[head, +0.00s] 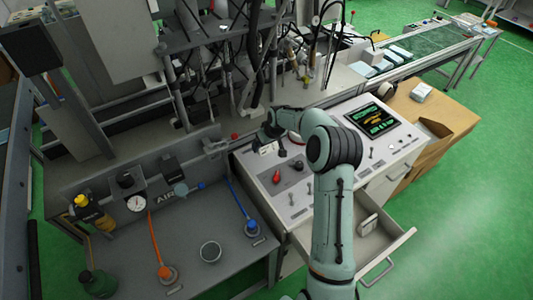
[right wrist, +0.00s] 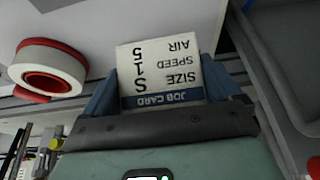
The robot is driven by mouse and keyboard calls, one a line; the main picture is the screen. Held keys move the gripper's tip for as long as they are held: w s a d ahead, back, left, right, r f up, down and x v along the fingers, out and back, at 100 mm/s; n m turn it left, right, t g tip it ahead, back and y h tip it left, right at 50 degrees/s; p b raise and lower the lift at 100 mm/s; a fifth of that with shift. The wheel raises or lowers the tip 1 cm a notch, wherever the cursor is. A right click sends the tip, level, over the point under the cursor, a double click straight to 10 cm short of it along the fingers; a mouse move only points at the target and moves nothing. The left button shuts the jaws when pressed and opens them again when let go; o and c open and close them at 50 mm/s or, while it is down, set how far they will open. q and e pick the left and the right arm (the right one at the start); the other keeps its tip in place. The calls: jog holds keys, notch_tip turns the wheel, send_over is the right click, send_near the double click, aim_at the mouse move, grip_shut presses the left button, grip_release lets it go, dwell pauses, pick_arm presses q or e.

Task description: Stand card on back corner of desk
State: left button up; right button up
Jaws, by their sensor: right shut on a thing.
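The job card (right wrist: 160,68) is white with a dark blue band and black print that reads upside down in the right wrist view. My right gripper (right wrist: 166,84) is shut on it, a blue finger at each side edge. In the head view the right gripper (head: 264,139) is over the back left corner of the desk (head: 405,132), with the white card (head: 268,148) partly showing below it. I cannot tell whether the card touches the desk top. My left gripper is not in view.
A red and white tape roll (right wrist: 50,70) is close beside the card. The desk bears a screen (head: 371,119), a red knob (head: 276,175) and several switches. Its drawer (head: 372,238) stands open at the front. A grey bench with air gauges (head: 137,203) adjoins at left.

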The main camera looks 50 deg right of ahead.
aim_at(268, 151)
notch_tip(268, 151, down, 6)
jog(key=shift+f, duration=0.1)
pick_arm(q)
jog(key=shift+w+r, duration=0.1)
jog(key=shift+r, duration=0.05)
pick_arm(e)
jog(key=shift+f, duration=0.1)
jog(key=o, duration=0.8)
jog(key=shift+r, duration=0.25)
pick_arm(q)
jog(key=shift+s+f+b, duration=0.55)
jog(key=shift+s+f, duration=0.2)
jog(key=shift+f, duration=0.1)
pick_arm(e)
jog(key=v, duration=1.2)
jog(key=shift+s, duration=0.1)
jog(key=shift+a+f, duration=0.1)
jog(key=shift+a, duration=0.05)
